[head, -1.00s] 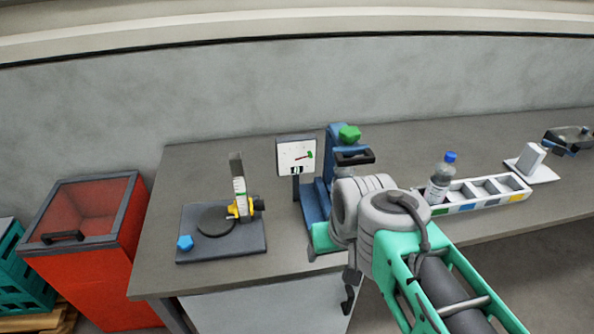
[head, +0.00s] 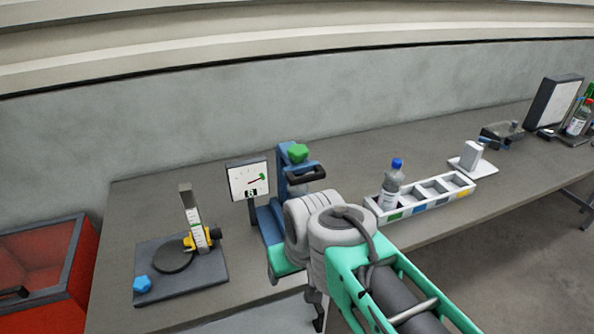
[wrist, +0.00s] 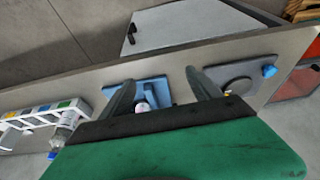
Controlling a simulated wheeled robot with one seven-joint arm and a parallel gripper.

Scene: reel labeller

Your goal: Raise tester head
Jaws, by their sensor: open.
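The tester is a blue upright stand (head: 268,215) on the bench, left of centre in the head view. Its head carries a green knob (head: 298,153) and a black handle (head: 306,173). A white dial panel (head: 248,180) with a needle stands just left of it. My arm hides the lower part of the tester in the head view. In the wrist view, my gripper (wrist: 159,78) is open and empty. Its two dark fingers stand apart, with part of the blue tester (wrist: 150,92) seen between and beyond them. No contact with the tester shows.
A dark plate fixture (head: 205,275) with a blue knob (head: 142,284) stands left. A bottle (head: 391,187) stands in a compartment tray (head: 436,203) right. A red bin (head: 68,296) is beyond the bench's left end. Bare bench (head: 350,155) lies behind the tray.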

